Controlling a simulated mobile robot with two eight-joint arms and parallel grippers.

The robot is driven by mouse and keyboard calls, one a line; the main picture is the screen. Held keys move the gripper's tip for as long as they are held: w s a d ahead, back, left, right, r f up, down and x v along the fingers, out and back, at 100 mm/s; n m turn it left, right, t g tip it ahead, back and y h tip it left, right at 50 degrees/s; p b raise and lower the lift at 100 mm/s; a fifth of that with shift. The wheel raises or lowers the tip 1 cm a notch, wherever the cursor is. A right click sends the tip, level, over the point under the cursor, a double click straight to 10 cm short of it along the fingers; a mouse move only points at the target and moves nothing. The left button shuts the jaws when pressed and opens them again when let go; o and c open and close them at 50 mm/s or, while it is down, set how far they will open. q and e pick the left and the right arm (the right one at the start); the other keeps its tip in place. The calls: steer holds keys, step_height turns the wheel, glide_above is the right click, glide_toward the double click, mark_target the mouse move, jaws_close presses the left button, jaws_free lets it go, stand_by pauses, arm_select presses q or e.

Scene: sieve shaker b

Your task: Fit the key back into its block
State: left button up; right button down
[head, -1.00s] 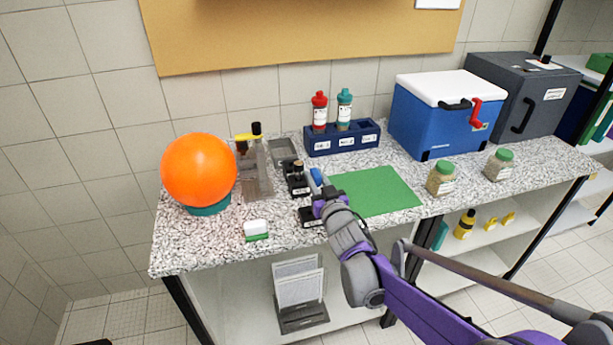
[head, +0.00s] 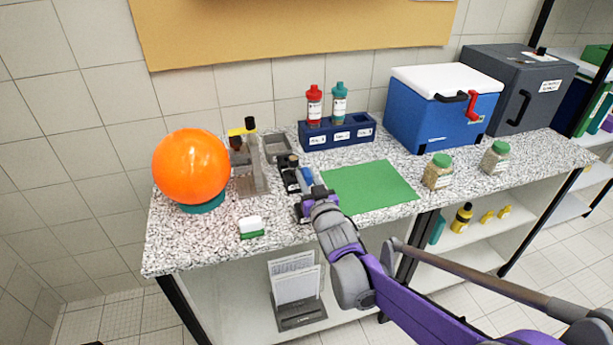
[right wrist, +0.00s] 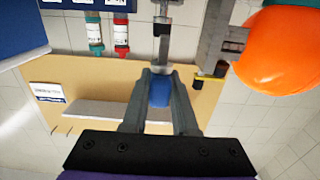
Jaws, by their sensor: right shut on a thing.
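My right gripper (head: 314,192) is over the bench, left of the green mat. In the right wrist view its two fingers (right wrist: 159,98) are closed on a blue piece (right wrist: 160,93), which I take to be the key's handle. The blue piece also shows in the head view (head: 306,178), just beyond the gripper. A grey metal part (right wrist: 163,40) lies in line with it, and I cannot tell whether it belongs to the key. A small dark block (head: 289,175) stands just left of the blue piece. The gripper hides part of this area. My left gripper is out of view.
An orange ball (head: 191,166) on a teal ring and a grey stand (head: 246,175) are to the left. A grey tray (head: 277,148) and blue bottle rack (head: 337,134) are behind. The green mat (head: 370,187) is bare. A green-and-white piece (head: 251,227) lies near the front edge.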

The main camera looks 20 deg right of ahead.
steer(key=shift+f+b, duration=1.7)
steer(key=shift+f, duration=0.85)
steer(key=shift+f+b, duration=1.25)
steer(key=shift+f, duration=0.5)
steer(key=c, duration=0.6)
jaws_free()
steer(key=shift+s, duration=0.1)
steer(key=s, duration=1)
steer(key=shift+s+d, duration=0.2)
steer(key=shift+s, duration=0.15)
